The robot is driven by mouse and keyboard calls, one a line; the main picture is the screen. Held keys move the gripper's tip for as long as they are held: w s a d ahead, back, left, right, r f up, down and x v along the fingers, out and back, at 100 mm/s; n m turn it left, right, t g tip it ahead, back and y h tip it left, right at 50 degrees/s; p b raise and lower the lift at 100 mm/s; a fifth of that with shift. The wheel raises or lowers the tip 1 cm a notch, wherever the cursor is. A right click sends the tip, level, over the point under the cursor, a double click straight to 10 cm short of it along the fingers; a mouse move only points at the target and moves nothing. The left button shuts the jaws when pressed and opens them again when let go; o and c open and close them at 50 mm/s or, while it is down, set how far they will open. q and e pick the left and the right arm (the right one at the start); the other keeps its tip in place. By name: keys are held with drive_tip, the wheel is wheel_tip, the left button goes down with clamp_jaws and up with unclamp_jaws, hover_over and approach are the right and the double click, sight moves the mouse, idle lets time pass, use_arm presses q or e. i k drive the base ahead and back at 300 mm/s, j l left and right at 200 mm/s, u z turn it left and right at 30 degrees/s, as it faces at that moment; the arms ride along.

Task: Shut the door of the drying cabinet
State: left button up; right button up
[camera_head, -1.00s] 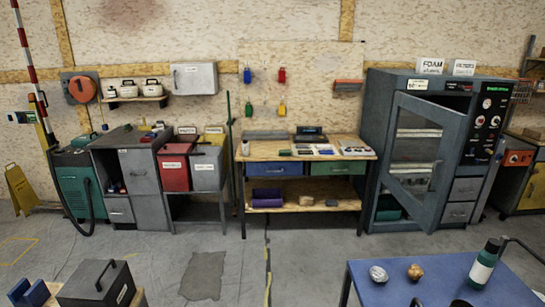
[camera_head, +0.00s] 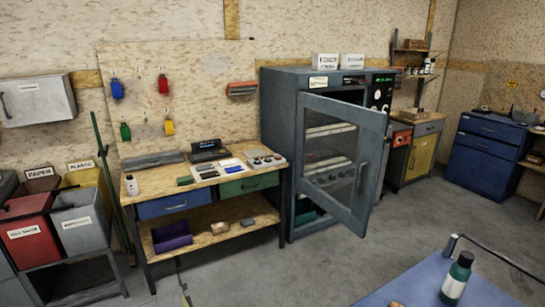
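The drying cabinet (camera_head: 279,112) is a tall dark grey unit against the back wall, right of the workbench. Its glass-windowed door (camera_head: 372,135) stands open, swung out toward me, with a vertical handle near its right edge. Racks show through the window and the gap behind the door is dark. A control panel with knobs is partly visible at the cabinet's right. Neither of my grippers is in view.
A wooden workbench (camera_head: 150,190) with drawers stands left of the cabinet. Red and grey bins (camera_head: 80,222) are at far left. A blue table (camera_head: 415,280) with a dark green bottle (camera_head: 457,278) is at lower right. Grey floor (camera_head: 330,262) in front of the cabinet is clear.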

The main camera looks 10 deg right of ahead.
sight(374, 121)
drive_tip(key=i+j+z, duration=0.1)
drive_tip(key=i+z, duration=0.3)
drive_tip(key=i+j+z, duration=0.35)
drive_tip(key=i+j, duration=0.1)
drive_tip(key=j, duration=0.2)
drive_tip(key=i+j+z, duration=0.1)
drive_tip(key=j, duration=0.25)
drive_tip(key=i+j+z, duration=0.1)
drive_tip(key=i+j, duration=0.25)
drive_tip(key=j, duration=0.15)
drive_tip(key=i+j, duration=0.35)
drive_tip(key=j, duration=0.15)
drive_tip(key=z, duration=0.05)
